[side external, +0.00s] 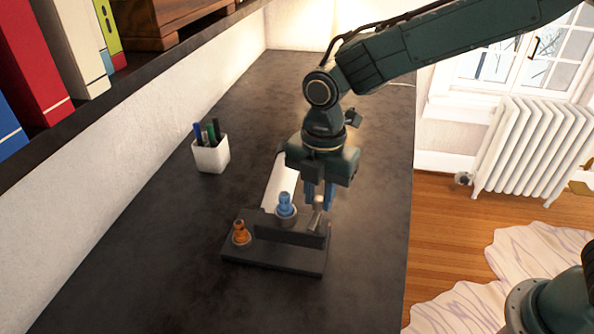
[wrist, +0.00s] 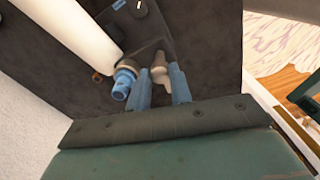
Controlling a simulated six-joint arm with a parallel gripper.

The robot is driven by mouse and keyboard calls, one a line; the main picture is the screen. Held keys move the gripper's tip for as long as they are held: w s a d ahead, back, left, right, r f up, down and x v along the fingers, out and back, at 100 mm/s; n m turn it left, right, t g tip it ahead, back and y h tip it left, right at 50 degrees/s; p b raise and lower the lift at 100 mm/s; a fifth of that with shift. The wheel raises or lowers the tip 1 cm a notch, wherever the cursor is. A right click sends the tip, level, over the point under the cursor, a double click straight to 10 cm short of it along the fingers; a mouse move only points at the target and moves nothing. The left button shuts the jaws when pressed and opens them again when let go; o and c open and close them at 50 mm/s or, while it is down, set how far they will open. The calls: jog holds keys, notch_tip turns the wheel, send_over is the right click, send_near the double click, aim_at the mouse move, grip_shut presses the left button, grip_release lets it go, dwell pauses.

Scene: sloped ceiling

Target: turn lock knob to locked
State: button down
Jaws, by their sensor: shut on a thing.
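A dark fixture (side external: 275,262) lies on the black desk. It carries an orange fitting (side external: 240,233) at the left, a blue fitting (side external: 285,205) in the middle and a pale metal knob (side external: 317,217) at the right. My gripper (side external: 319,203) points down over the right end, its blue fingers closed around the top of the pale knob. In the wrist view, the pale knob (wrist: 159,68) sits between the fingers (wrist: 161,84). The blue fitting (wrist: 123,84) stands just left of them. No lock markings can be read.
A white bar (side external: 279,183) lies behind the blue fitting, close to my gripper. A white pen cup (side external: 211,154) stands at the back left. A shelf with books (side external: 75,45) runs along the left wall. The desk's front left is clear.

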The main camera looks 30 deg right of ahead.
aim_at(318, 199)
jog(key=m, duration=0.3)
jog(key=shift+m, duration=0.4)
jog(key=m, duration=0.4)
jog(key=shift+m, duration=0.3)
jog(key=m, duration=0.4)
jog(key=shift+m, duration=2.1)
jog(key=c, duration=1.3)
grip_release()
jog(key=shift+o, duration=0.2)
jog(key=shift+r, duration=0.1)
notch_tip(318, 199, up, 14)
